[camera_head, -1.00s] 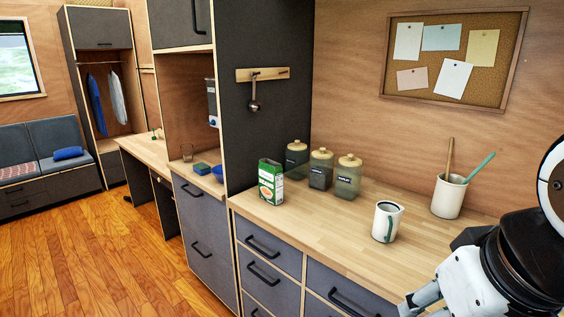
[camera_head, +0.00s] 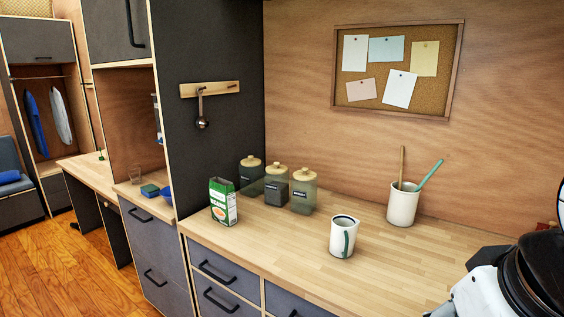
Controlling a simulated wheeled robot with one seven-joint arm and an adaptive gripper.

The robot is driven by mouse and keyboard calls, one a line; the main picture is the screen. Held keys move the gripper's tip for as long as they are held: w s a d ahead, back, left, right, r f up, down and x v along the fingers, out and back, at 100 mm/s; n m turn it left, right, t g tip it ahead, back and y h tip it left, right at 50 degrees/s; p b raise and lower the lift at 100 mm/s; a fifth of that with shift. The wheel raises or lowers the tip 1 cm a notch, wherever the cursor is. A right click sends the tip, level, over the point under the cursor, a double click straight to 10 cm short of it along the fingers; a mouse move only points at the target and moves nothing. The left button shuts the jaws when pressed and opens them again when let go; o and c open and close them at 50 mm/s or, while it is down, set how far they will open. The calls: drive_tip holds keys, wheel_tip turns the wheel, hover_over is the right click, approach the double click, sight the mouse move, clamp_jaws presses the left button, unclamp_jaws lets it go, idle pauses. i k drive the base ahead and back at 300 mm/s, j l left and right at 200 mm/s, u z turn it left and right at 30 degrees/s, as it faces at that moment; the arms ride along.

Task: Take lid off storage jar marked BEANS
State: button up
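Three glass storage jars with pale wooden lids stand in a row at the back of the wooden counter (camera_head: 310,244): a left jar (camera_head: 250,180), a middle jar (camera_head: 276,190) and a right jar (camera_head: 303,195). Each has its lid on: left lid (camera_head: 251,161), middle lid (camera_head: 277,169), right lid (camera_head: 304,174). Dark labels show on them, but the words are too small to read surely, so I cannot tell which is marked BEANS. My gripper is not in view; only part of my arm shows at the lower right.
A green and white carton (camera_head: 223,202) stands in front of the left jar. A white jug (camera_head: 343,238) stands nearer the front edge. A white crock (camera_head: 402,205) with utensils stands at the back right. A dark tall panel (camera_head: 215,120) bounds the counter's left.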

sight(250, 161)
drive_tip(key=i+j+z, duration=0.15)
drive_tip(key=j+z, duration=0.2)
drive_tip(key=i+j+z, duration=0.1)
drive_tip(key=j+z, duration=0.25)
drive_tip(key=j, duration=0.15)
drive_tip(key=i+j+z, duration=0.2)
drive_tip(key=j, duration=1.05)
drive_tip(key=j+z, duration=0.25)
drive_tip(key=j, duration=1.05)
drive_tip(key=i+j, duration=0.1)
drive_tip(key=j, duration=0.25)
drive_tip(key=i+j, duration=0.1)
drive_tip(key=j, duration=0.25)
drive_tip(key=i+j, duration=0.1)
drive_tip(key=j, duration=0.25)
drive_tip(key=i+j, duration=0.15)
drive_tip(key=j, duration=0.15)
drive_tip(key=i+j, duration=0.1)
drive_tip(key=j, duration=0.25)
